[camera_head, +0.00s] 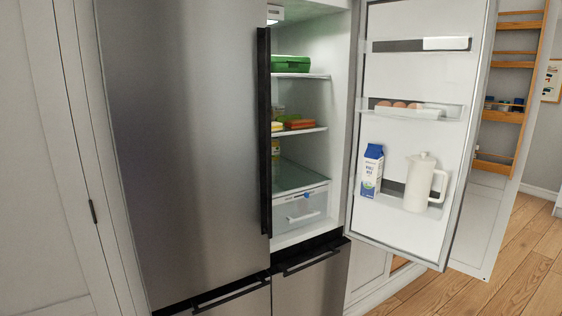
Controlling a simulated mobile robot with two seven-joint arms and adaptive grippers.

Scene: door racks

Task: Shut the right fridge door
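The right fridge door (407,159) stands wide open, swung out to the right, with its white inner side facing me. Its racks hold eggs (399,105), a blue and white milk carton (371,171) and a white pitcher (423,183). The open right compartment (335,100) shows food on shelves and a clear drawer (301,212) at the bottom. The left fridge door (190,140) is shut, with a long black handle (264,130) along its right edge. The outer side of the right door is hidden. Neither of my grippers is in view.
Two lower steel drawers (312,284) with dark handles are shut below the fridge. A wooden rack (507,114) on a white panel stands behind the open door at the right. Wooden floor (510,270) shows clear at the lower right.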

